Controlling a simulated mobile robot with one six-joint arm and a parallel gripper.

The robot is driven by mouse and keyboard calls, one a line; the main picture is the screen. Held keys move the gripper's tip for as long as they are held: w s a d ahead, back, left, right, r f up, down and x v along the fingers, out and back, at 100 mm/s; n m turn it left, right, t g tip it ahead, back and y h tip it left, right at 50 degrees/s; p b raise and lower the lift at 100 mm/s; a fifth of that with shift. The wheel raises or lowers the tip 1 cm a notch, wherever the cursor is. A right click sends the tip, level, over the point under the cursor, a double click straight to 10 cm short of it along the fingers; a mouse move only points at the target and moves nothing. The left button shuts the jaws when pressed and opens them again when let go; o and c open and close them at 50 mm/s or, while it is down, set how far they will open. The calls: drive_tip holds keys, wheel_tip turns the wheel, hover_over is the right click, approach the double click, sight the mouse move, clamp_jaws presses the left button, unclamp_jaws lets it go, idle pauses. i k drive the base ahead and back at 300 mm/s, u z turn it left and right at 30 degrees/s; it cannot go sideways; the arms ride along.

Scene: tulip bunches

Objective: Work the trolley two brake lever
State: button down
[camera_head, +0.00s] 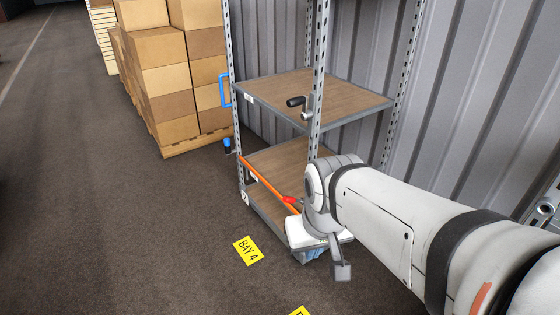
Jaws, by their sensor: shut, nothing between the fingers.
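A trolley (352,121) with steel posts and brown wooden shelves stands against the ribbed metal wall. A lever with a black grip (296,101) sticks out to the left from its front post, at middle-shelf height. A small red handle (289,199) shows low down beside the orange bar (265,182); I cannot tell which of the two is the brake lever. My gripper (341,271) is shut and empty, low in front of the trolley's near corner, below and right of the red handle. My wrist hides the lower part of that corner.
A blue handle (224,91) sticks out from the trolley's left side. Stacked cardboard boxes (162,85) stand on a pallet at the back left. A yellow "BAY 4" label (248,250) lies on the dark floor. The floor at left is clear.

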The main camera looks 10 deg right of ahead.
sight(290, 200)
drive_tip(key=u, duration=0.15)
drive_tip(key=i, duration=0.85)
drive_tip(key=z, duration=0.1)
